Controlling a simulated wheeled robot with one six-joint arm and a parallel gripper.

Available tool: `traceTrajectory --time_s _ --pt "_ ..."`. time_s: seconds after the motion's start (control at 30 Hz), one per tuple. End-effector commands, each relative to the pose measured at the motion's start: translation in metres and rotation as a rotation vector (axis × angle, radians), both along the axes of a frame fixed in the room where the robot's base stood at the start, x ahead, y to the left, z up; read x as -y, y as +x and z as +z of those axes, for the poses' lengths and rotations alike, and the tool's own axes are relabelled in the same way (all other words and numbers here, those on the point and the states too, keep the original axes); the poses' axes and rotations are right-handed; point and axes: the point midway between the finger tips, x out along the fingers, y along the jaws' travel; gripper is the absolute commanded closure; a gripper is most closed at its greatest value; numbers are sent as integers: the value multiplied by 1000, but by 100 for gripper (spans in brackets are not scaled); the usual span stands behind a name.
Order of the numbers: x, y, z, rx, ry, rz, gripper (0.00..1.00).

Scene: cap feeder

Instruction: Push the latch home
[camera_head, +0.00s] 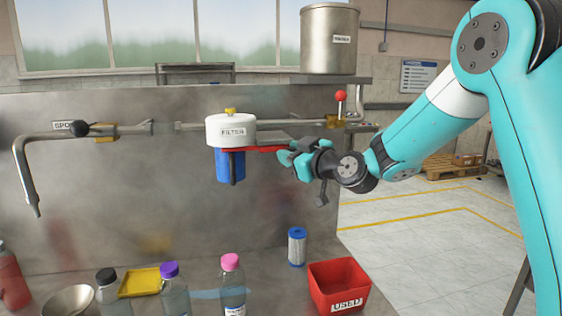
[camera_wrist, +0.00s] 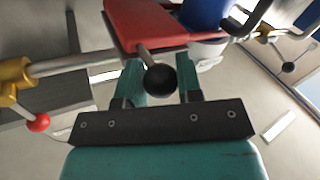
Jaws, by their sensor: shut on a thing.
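The filter housing has a white cap labelled FILTER (camera_head: 232,131) and a blue bowl (camera_head: 230,166) below it; the blue bowl is at the top of the wrist view (camera_wrist: 205,12). A red bar (camera_head: 262,149) reaches from the housing to my gripper (camera_head: 287,157). In the wrist view the red part (camera_wrist: 145,24) carries a short rod ending in a black ball knob (camera_wrist: 160,80). My gripper's two teal fingers (camera_wrist: 162,70) stand on either side of this knob, shut on it. I cannot tell whether the latch is seated; its far end is hidden.
A pipe with a red-knobbed valve (camera_head: 341,97) runs behind my gripper. A red bin labelled USED (camera_head: 339,287), a blue filter cartridge (camera_head: 297,247) and several bottles stand below. A bent spout (camera_head: 28,165) is at the left.

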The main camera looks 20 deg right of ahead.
Motion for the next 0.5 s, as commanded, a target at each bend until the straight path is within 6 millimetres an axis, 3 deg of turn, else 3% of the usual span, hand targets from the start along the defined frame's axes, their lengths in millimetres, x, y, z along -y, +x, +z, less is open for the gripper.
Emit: traceTrajectory --time_s 0.3,0.33,0.4,0.5 --pt "2 -1 0 -5 4 0 100" --pt "2 -1 0 -5 5 1 60" --pt "2 -1 0 -4 5 0 44" --pt "3 -1 0 -4 4 -3 43"
